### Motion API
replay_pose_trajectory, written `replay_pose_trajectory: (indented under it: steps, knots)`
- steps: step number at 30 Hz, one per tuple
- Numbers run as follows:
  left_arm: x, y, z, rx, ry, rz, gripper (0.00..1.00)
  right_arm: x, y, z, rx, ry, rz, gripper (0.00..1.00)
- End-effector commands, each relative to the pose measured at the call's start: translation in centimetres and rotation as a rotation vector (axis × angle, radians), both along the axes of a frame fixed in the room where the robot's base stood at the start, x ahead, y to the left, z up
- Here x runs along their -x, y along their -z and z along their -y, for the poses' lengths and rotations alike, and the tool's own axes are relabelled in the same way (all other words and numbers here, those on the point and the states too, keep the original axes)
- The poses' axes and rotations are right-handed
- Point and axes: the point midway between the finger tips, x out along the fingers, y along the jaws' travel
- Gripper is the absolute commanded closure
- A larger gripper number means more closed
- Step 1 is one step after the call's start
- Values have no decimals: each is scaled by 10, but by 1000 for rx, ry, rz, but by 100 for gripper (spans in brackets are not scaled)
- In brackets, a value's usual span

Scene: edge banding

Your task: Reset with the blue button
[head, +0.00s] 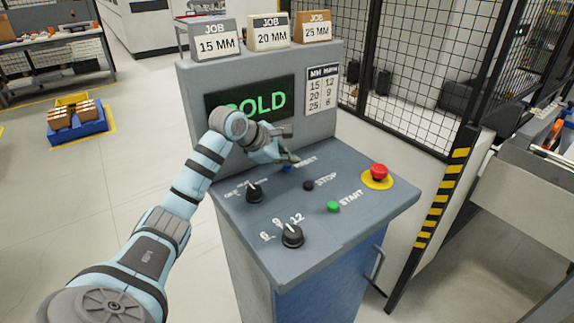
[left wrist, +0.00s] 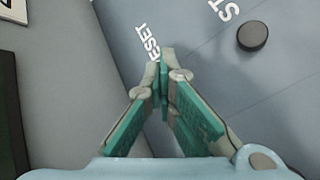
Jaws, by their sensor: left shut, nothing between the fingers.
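The blue button (head: 287,169) is on the sloped panel of the grey console (head: 345,215), beside the word RESET. Only a little of it shows in the head view, just under the tips of my left gripper (head: 291,160). In the left wrist view, my left gripper (left wrist: 163,62) is shut and empty, its tips together beside the RESET lettering (left wrist: 149,42). The button is hidden behind the fingers there. I cannot tell whether the tips touch it. My right gripper is in neither view.
A black STOP button (head: 308,185), green START button (head: 333,207) and red emergency button (head: 378,172) lie to the right. Two black knobs (head: 254,193) (head: 292,236) sit nearer. The console's screen (head: 262,98) shows green letters, partly hidden by my arm. Job blocks (head: 215,41) stand on top.

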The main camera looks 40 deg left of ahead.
Motion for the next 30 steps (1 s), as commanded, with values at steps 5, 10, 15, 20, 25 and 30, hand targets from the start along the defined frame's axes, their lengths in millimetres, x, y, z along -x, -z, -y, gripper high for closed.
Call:
replay_pose_trajectory:
  steps: [5, 10, 15, 20, 25, 30]
  knots:
    - [0, -14, 0, 0, 0, 0, 100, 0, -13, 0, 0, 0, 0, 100]
    - [0, -14, 0, 0, 0, 0, 100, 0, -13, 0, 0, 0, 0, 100]
    - [0, -14, 0, 0, 0, 0, 100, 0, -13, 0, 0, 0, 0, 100]
    - [0, -23, 0, 0, 0, 1, 100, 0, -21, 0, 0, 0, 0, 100]
    - [0, -42, 0, 0, 0, 1, 100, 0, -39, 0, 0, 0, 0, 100]
    - [0, -59, 0, 0, 0, 1, 100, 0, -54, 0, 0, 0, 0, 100]
